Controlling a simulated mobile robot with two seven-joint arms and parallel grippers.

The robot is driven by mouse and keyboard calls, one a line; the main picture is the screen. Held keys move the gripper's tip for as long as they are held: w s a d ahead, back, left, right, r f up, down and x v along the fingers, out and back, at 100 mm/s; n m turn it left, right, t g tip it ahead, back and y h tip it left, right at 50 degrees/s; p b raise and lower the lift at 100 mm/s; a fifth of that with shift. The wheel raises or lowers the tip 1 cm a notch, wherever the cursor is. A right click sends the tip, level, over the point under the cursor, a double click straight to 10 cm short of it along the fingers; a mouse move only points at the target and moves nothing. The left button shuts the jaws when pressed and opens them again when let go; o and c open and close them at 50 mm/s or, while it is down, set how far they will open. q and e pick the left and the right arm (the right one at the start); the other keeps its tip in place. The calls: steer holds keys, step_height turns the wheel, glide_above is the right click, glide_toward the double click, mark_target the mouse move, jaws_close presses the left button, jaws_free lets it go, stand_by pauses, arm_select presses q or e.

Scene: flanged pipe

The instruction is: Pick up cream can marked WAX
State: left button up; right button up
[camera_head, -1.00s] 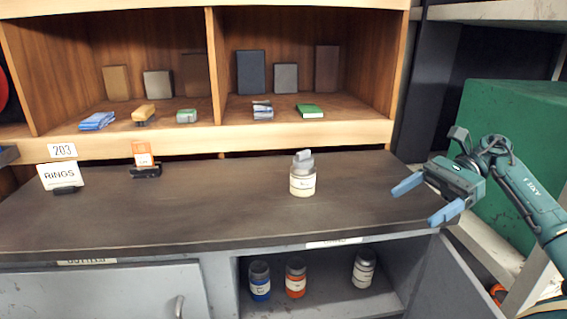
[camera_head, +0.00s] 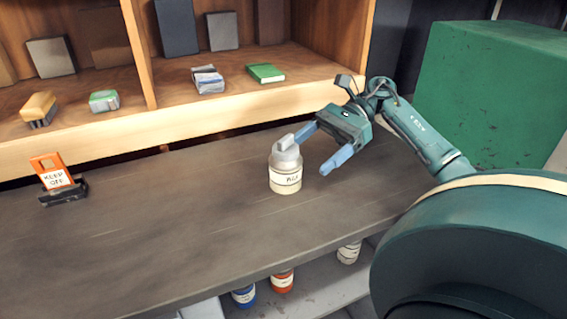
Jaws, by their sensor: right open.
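The cream can (camera_head: 285,178) stands upright on the dark counter, with a grey lid and a pale label whose small lettering seems to read WAX. My right gripper (camera_head: 311,152) is open just to the right of the can, its two blue fingers pointing left toward it. One fingertip lies close to the lid at the back and the other is right of the can at the front. I cannot tell whether the back finger touches the lid. The can is not held. My left gripper is out of view.
The dark counter (camera_head: 170,235) is clear left of the can, up to an orange KEEP OFF sign (camera_head: 55,175). A wooden shelf (camera_head: 225,108) with small boxes runs behind. Blue (camera_head: 243,296), orange (camera_head: 282,282) and cream (camera_head: 349,252) cans stand below. A green box (camera_head: 490,90) is at right.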

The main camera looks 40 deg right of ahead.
mark_target(272, 179)
steer(key=x, duration=0.2)
steer(key=p+x, duration=0.1)
steer(key=x, duration=0.2)
steer(key=w+p+x, duration=0.1)
steer(key=x, duration=0.1)
steer(key=shift+a, duration=0.15)
steer(key=shift+c, duration=0.2)
steer(key=c, duration=0.8)
